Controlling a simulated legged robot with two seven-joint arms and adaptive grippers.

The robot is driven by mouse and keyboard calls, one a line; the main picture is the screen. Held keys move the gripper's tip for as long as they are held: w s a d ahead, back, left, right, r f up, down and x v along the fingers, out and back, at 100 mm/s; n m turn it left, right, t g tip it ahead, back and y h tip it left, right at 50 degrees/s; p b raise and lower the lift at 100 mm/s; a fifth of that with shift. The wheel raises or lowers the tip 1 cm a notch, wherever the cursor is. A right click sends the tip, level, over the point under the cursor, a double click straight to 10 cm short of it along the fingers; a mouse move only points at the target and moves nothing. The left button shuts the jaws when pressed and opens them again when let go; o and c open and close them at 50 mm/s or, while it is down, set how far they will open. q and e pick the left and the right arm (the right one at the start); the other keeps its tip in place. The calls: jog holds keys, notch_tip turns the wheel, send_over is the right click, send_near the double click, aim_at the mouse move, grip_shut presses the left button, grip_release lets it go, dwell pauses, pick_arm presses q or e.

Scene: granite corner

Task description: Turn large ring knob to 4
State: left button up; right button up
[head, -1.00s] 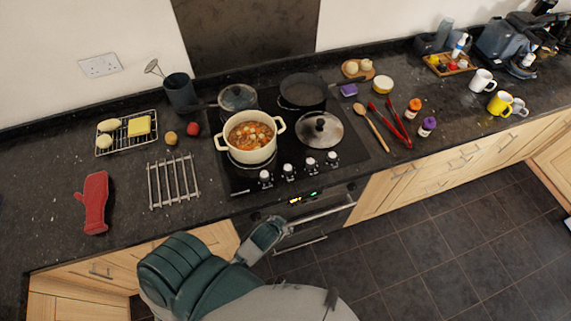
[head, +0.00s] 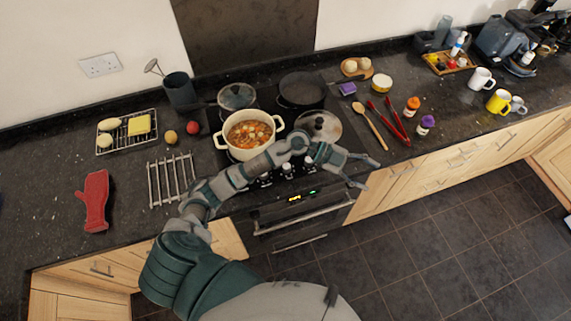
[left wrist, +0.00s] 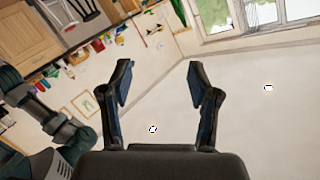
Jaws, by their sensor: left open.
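Several silver control knobs (head: 265,180) stand along the front edge of the black hob. My left arm lies across them and hides some. I cannot tell which one is the large ring knob, nor read any numbers. My left gripper (head: 366,172) is open and empty, just past the hob's front right corner, with its fingers pointing right, away from the knobs. In the left wrist view the gripper (left wrist: 160,75) shows two spread fingers with nothing between them. No knob shows there. My right gripper is not in view.
A cream pot (head: 227,146) of stew stands close behind my arm. A lidded pan (head: 318,125) is behind the gripper. A wooden spoon (head: 371,122) and red tongs (head: 388,118) lie to its right. The oven front (head: 300,208) is below.

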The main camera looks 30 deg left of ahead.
pick_arm(q)
jog(key=w+a+f+g+y, duration=0.1)
jog(key=w+a+f+y, duration=0.1)
jog(key=a+f+y, duration=0.25)
jog(key=n+g+y, duration=0.2)
jog(key=n+y, duration=0.6)
jog(key=y, duration=0.3)
send_over(286, 166)
notch_tip(286, 166, down, 5)
notch_tip(286, 166, down, 10)
jog(key=shift+w+f, duration=0.1)
jog(key=shift+w, duration=0.05)
jog(key=shift+a+f+p, duration=0.25)
jog(key=shift+f+p, duration=0.05)
jog(key=shift+f, duration=0.45)
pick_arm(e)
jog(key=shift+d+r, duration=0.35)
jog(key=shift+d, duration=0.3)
pick_arm(q)
jog(key=shift+d+m, duration=0.15)
jog(key=shift+m, duration=0.15)
jog(key=c, duration=1.2)
